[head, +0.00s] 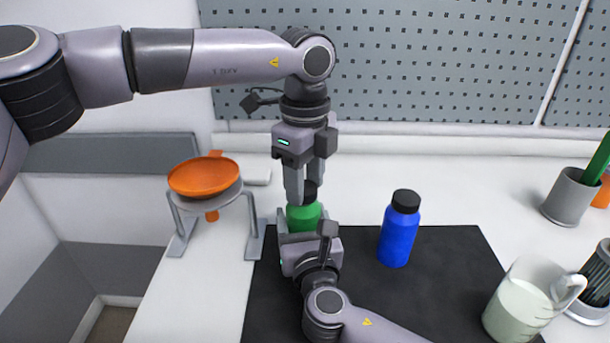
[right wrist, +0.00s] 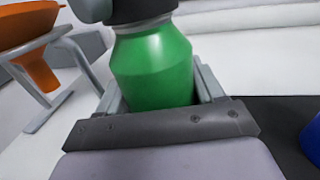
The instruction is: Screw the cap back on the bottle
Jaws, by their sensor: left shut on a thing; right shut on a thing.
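A green bottle (head: 304,217) stands upright at the back left of the black mat (head: 450,262). My right gripper (head: 304,234) is shut around its body from the front; the right wrist view shows the green bottle (right wrist: 152,68) between the two fingers. A black cap (head: 311,190) is at the top of the bottle. My left gripper (head: 307,194) points straight down from above and is shut on this cap. The cap's dark lower part (right wrist: 140,12) also shows in the right wrist view. Whether the cap is threaded tight cannot be told.
A blue bottle (head: 398,235) with a black cap stands right of the grippers on the mat. An orange funnel (head: 204,177) sits in a grey stand (head: 254,228) at left. A beaker (head: 522,305) and a grey cup (head: 568,196) are at right.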

